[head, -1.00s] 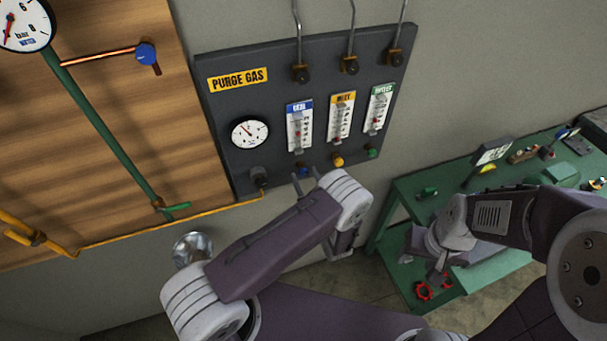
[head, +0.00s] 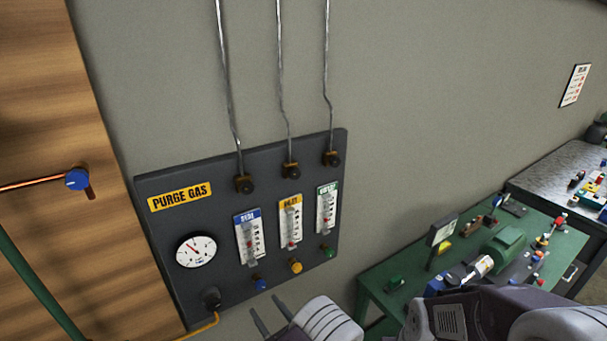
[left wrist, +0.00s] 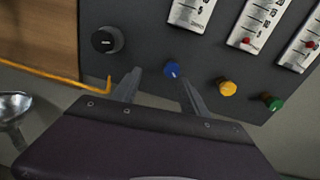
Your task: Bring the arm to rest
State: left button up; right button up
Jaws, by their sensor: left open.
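My left gripper (head: 272,320) shows at the bottom of the head view, below the dark purge gas panel (head: 190,262). Its two fingers are apart with nothing between them. In the left wrist view the open fingers (left wrist: 158,85) point toward the panel's lower edge, below the blue knob (left wrist: 172,70). I cannot tell how far the fingertips are from the panel. Part of my right arm shows at the lower right of the head view. My right gripper is not visible.
The panel carries a round gauge (head: 196,250), flowmeters and a yellow knob (head: 296,266). A green bench (head: 385,306) with a pump (head: 503,250) stands to the right. A yellow pipe (left wrist: 50,74) runs left of the fingers. Bare wall (head: 430,110) lies above the bench.

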pick_arm(q)
jog(key=s+a+f+n+g+y+b, duration=0.2)
jog(key=s+a+n+g+y+b, duration=0.15)
jog(key=s+a+n+g, duration=0.6)
jog(key=s+a+f+n+g+h+b, duration=0.2)
jog(key=s+f+n+g+h+b, duration=0.25)
jog(key=s+n+g+h, duration=0.35)
jog(key=d+n+t+h+b, duration=0.1)
jog(key=d+n+h, duration=0.1)
jog(key=n, duration=0.1)
jog(key=d+n+t+h+b, duration=0.1)
jog(key=n+t+h, duration=0.1)
jog(key=n, duration=0.2)
jog(key=w+d+n+t+h, duration=0.1)
jog(key=d+n+t+h, duration=0.1)
jog(key=n, duration=0.1)
jog(key=shift+d+f+n+h+b, duration=0.15)
jog(key=shift+d+n+h+b, duration=0.1)
jog(key=shift+d+h+b, duration=0.15)
jog(key=shift+a, duration=0.1)
